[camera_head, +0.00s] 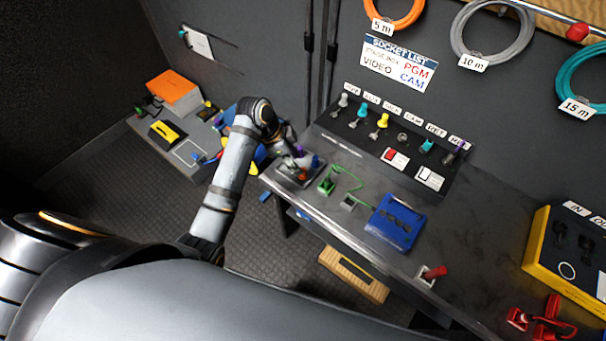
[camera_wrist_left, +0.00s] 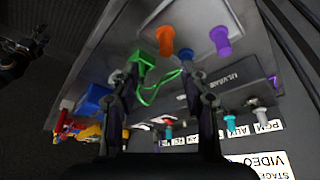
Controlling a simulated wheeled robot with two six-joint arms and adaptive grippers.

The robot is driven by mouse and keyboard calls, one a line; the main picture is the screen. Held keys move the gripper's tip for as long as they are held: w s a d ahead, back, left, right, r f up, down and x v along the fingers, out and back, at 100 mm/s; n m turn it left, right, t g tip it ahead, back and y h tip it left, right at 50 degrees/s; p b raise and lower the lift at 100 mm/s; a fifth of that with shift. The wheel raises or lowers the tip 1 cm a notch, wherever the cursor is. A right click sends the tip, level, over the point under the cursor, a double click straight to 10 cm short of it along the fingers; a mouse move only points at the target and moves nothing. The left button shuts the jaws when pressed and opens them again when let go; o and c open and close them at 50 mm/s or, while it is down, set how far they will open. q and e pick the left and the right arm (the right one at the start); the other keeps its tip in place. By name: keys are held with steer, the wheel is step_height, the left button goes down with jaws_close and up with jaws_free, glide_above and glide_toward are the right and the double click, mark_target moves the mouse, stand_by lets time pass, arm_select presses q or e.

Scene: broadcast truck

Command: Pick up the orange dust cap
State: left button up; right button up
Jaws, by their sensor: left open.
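The orange dust cap (camera_wrist_left: 165,42) stands in the left wrist view on a small grey tray at the bench end, between a green part and a blue cap (camera_wrist_left: 185,55). A purple cap (camera_wrist_left: 220,42) is beside them. In the head view the orange cap (camera_head: 302,176) is small and partly covered by my gripper. My left gripper (camera_head: 293,157) is over that tray; in the wrist view its two fingers (camera_wrist_left: 160,74) are spread, with nothing between them, and the orange cap lies beyond their tips. A dark jointed part (camera_wrist_left: 20,50) at the wrist view's left edge may be my right gripper; its jaws are unclear.
A green connector (camera_head: 326,186) with a looped cable and a blue box (camera_head: 395,222) stand along the bench. A socket panel (camera_head: 390,135) with coloured caps rises behind. A red part (camera_head: 434,272) is farther right. A low side table (camera_head: 183,150) stands left.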

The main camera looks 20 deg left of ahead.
mark_target(303, 169)
arm_select(q)
steer(key=x, duration=0.2)
steer(key=p+x, duration=0.1)
steer(key=x, duration=0.4)
steer(key=shift+w+a+f, duration=0.25)
steer(key=shift+w, duration=0.05)
steer(key=c, duration=0.9)
